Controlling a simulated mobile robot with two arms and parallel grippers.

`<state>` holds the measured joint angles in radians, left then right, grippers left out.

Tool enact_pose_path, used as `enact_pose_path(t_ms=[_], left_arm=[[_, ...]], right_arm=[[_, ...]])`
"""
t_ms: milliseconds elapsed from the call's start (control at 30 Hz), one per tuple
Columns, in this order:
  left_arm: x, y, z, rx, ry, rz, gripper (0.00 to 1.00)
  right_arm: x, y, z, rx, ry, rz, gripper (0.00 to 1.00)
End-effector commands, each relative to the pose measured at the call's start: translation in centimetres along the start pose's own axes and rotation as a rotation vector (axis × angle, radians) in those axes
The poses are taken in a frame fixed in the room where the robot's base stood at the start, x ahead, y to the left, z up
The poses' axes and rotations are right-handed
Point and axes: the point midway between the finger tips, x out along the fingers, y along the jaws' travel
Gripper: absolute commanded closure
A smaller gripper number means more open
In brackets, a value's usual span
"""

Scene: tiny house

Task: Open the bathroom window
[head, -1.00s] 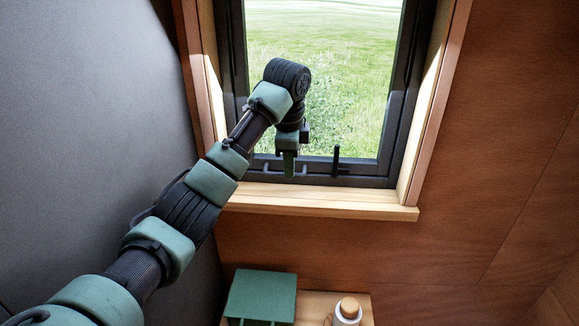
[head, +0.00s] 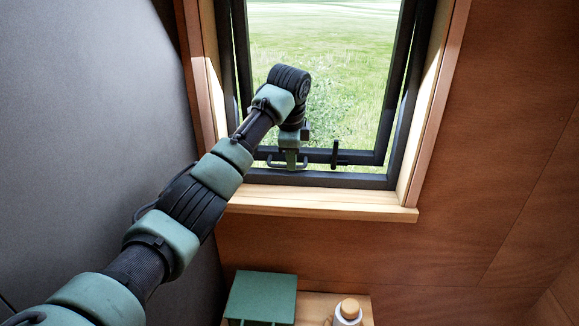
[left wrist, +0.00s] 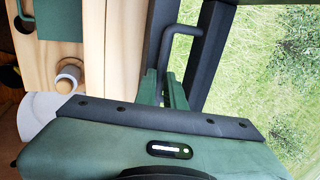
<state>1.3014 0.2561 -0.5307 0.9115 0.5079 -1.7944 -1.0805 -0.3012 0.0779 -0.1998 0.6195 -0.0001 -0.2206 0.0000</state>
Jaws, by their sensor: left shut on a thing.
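The bathroom window (head: 383,90) has a dark sash inside a dark outer frame (head: 340,181). The sash's bottom rail stands out from the frame with a narrow gap, so the window is partly open, tilted outward at the bottom. My left gripper (head: 290,164) is shut on the dark window handle (head: 272,163) at the bottom rail. In the left wrist view the green fingers (left wrist: 164,90) meet one end of the bent handle (left wrist: 182,30); the grip itself is partly hidden. A small upright dark lever (head: 335,154) is right of the handle. My right gripper is not in view.
A wooden sill (head: 320,202) runs below the window. Under it are a green box (head: 262,296) and a white bottle with a wooden cap (head: 349,309) on a wooden shelf. A grey wall (head: 90,100) is close on the left; a wood-panelled wall (head: 510,130) is on the right.

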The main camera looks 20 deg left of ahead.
Motion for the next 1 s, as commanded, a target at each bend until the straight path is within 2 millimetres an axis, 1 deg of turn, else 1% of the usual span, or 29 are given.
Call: enact_pose_path(t_ms=[33,200,300,500,767,800,867,1000], left_arm=[[0.8,-0.7,0.0,-0.003,-0.002,-0.009,1.00],[1.6,-3.6,-0.1,-0.002,0.002,-0.075,1.00],[2.0,-4.8,-0.1,-0.001,0.000,-0.103,1.00],[2.3,-5.7,0.1,0.003,-0.003,-0.127,1.00],[2.3,-5.8,0.1,0.002,-0.004,-0.128,1.00],[2.3,-5.8,0.2,0.002,-0.005,-0.128,0.84],[2.3,-5.8,0.2,0.002,-0.005,-0.128,0.68],[2.1,-5.9,0.1,0.002,-0.003,-0.132,0.67]], right_arm=[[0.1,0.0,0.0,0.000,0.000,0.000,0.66],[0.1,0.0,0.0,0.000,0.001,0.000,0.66],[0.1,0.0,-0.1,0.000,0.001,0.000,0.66],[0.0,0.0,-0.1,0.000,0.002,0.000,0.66],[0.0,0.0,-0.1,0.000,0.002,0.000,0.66],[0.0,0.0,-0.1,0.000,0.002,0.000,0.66],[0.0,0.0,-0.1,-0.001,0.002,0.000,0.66],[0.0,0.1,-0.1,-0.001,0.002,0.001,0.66]])
